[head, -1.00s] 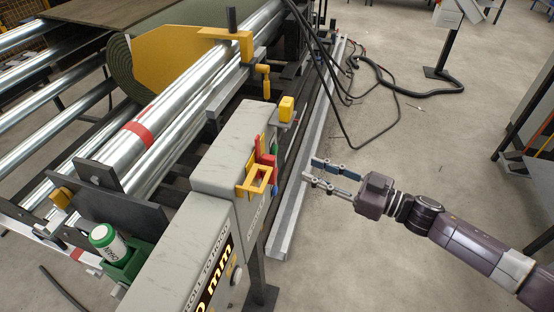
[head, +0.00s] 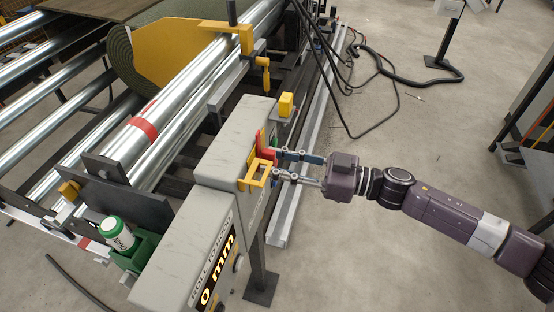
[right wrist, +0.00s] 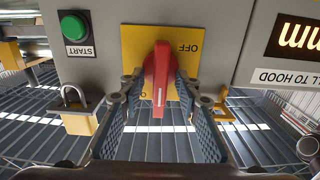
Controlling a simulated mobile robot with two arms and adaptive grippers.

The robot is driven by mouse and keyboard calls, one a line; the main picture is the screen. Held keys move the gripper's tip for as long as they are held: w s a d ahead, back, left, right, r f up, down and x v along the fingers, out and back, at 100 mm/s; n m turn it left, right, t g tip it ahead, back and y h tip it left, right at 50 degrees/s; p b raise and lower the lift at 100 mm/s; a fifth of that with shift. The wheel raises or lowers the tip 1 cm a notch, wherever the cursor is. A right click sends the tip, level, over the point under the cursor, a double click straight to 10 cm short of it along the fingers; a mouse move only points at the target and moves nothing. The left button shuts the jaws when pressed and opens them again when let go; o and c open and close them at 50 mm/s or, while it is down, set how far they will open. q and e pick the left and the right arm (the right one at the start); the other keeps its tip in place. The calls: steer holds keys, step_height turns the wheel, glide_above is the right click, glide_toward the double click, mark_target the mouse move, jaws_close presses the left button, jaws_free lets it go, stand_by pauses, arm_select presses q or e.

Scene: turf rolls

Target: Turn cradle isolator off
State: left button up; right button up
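The cradle isolator is a red rotary handle (right wrist: 160,75) on a yellow plate (right wrist: 133,45) in the right wrist view. The OFF marking beside it appears upside down there. The handle stands vertical in that picture. My right gripper (right wrist: 158,90) is open, one fingertip on each side of the handle, with small gaps showing. In the head view the right gripper (head: 277,166) is at the side of the grey control box (head: 232,138), partly covering the red handle (head: 265,149). My left gripper is out of view.
A green START button (right wrist: 75,27) and a brass padlock (right wrist: 79,112) are close to the isolator. A yellow bracket (head: 256,173) juts from the box near the fingers. Rollers (head: 165,105) lie at left; black cables (head: 385,70) are on the floor.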

steer(key=shift+c, duration=0.4)
jaws_close()
steer(key=shift+n, duration=0.3)
steer(key=n, duration=0.3)
steer(key=shift+s, duration=0.15)
steer(key=n, duration=0.2)
steer(key=n+b, duration=0.1)
steer(key=n, duration=0.1)
steer(key=shift+s+a+f, duration=0.1)
steer(key=shift+f, duration=0.1)
steer(key=n+b, duration=0.1)
steer(key=n, duration=0.2)
steer(key=n+b, duration=0.2)
steer(key=n, duration=0.1)
steer(key=n+b, duration=0.1)
steer(key=n, duration=0.3)
steer(key=shift+s+f+b, duration=0.15)
steer(key=shift+f+b, duration=0.1)
steer(key=shift+b, duration=0.1)
steer(key=shift+n, duration=0.3)
